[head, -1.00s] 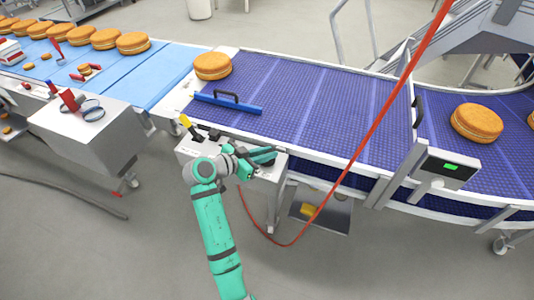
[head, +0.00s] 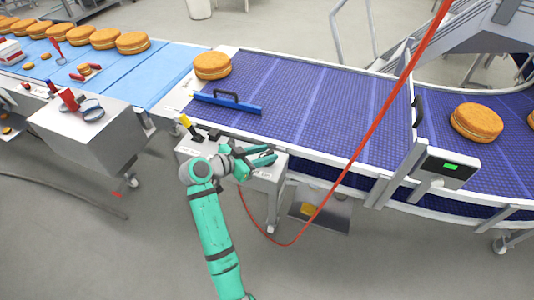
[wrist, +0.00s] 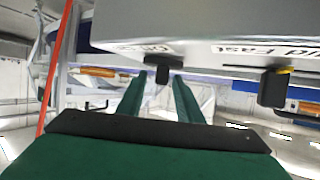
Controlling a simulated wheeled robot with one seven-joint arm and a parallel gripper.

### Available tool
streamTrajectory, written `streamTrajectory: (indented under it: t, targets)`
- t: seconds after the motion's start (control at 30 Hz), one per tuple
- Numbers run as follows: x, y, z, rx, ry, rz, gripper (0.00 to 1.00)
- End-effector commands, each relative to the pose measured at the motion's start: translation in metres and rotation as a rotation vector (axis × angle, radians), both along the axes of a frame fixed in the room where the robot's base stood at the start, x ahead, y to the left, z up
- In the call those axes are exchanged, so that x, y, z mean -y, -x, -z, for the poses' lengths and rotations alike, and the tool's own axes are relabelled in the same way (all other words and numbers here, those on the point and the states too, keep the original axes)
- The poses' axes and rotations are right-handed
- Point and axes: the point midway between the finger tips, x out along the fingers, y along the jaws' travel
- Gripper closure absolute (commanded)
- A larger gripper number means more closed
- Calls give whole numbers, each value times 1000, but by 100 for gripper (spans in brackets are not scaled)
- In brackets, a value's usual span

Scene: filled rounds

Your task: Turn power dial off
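The control box (head: 270,178) stands at the near edge of the conveyor; in the wrist view its pale face (wrist: 220,22) fills the top. A small black dial (wrist: 163,70) with a partly readable label shows ahead, in line with the gap between my fingers. A second black knob (wrist: 272,88) with a yellow mark is to the right, by a label that reads "Fast". My gripper (head: 264,157) is over the right part of the box in the head view. Its two green fingers are apart in the wrist view (wrist: 158,98). Contact with the dial cannot be told.
A yellow-tipped lever (head: 185,121) and black controls stand at the box's left end. A blue bar with a black handle (head: 228,102) lies across the purple conveyor (head: 310,110). A red cable (head: 365,140) hangs at the right. Cake rounds (head: 212,66) sit on the belts.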

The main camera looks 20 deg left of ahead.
Motion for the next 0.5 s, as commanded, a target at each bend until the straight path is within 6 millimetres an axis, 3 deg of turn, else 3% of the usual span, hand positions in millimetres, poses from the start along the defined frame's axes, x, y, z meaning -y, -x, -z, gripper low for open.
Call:
streamTrajectory:
  t: [0.5]
  targets:
    - [-43, 67, -32, -1, -1, -1, 67]
